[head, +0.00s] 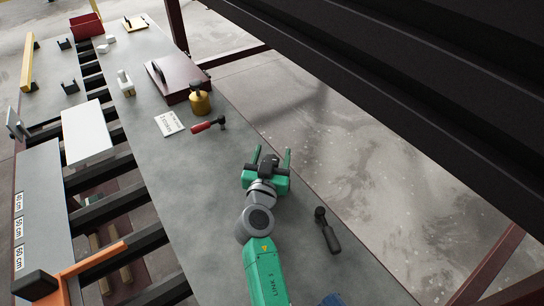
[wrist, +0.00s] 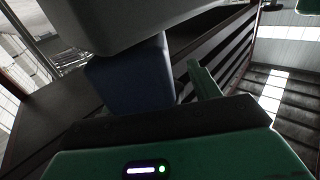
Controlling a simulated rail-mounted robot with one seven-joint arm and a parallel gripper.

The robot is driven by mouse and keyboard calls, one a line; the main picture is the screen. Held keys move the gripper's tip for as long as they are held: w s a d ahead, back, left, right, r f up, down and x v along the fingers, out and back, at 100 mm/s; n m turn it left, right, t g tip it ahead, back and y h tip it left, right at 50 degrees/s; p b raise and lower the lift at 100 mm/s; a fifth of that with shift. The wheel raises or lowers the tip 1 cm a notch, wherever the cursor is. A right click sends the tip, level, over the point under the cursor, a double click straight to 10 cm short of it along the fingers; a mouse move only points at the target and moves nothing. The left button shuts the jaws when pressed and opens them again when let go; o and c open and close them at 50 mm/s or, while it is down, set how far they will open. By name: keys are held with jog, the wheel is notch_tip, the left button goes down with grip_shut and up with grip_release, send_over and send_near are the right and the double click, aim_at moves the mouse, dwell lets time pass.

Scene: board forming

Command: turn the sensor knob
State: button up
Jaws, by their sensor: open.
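My gripper (head: 273,150) is green with a dark middle. In the head view its two fingers stand apart and empty, above the right part of the grey bench. In the wrist view one green finger (wrist: 204,80) shows; a grey block and a dark blue shape (wrist: 135,78) cover much of the rest. I cannot pick out the sensor knob for certain. A small white device (head: 125,83) stands upright on the bench, far left of my gripper. A brass-coloured container with a dark top (head: 200,103) stands beyond my gripper, clear of it.
A red-handled hammer (head: 208,125) and a white card (head: 169,123) lie beyond my gripper. A dark-handled tool (head: 327,232) lies near the bench's right edge. A brown case (head: 180,80) and a red bin (head: 86,25) are farther off. Bare bench (head: 170,190) lies to the left.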

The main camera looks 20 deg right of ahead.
jog(key=c, duration=1)
jog(key=shift+o, duration=0.2)
jog(key=shift+r+y+p, duration=0.1)
jog(key=shift+y+p, duration=0.2)
jog(key=n+t+y+p, duration=0.1)
jog(key=p, duration=0.1)
jog(key=n+t+y+p, duration=0.1)
jog(key=y+p, duration=0.1)
jog(key=p, duration=0.1)
jog(key=shift+a+r+n, duration=0.15)
jog(key=shift+r+n, duration=0.15)
jog(key=shift+r, duration=0.1)
jog(key=n+y+p, duration=0.1)
jog(key=y+p, duration=0.1)
jog(key=p, duration=0.1)
jog(key=shift+r+n+t+y+p, duration=0.1)
jog(key=shift+n+t+y+p, duration=0.2)
jog(key=shift+n+y+p, duration=0.1)
jog(key=y+p, duration=0.1)
jog(key=n+y+p, duration=0.1)
jog(key=n+y, duration=0.1)
jog(key=shift+w+a+f+p, duration=0.15)
jog(key=shift+a+f+p, duration=0.1)
jog(key=shift+f+p, duration=0.15)
jog(key=shift+a+f+n+y, duration=0.15)
jog(key=shift+n+y, duration=0.4)
jog(key=shift+y, duration=0.35)
jog(key=shift+a+f+n+y, duration=0.1)
jog(key=shift+n+y, duration=0.45)
jog(key=shift+y, duration=0.65)
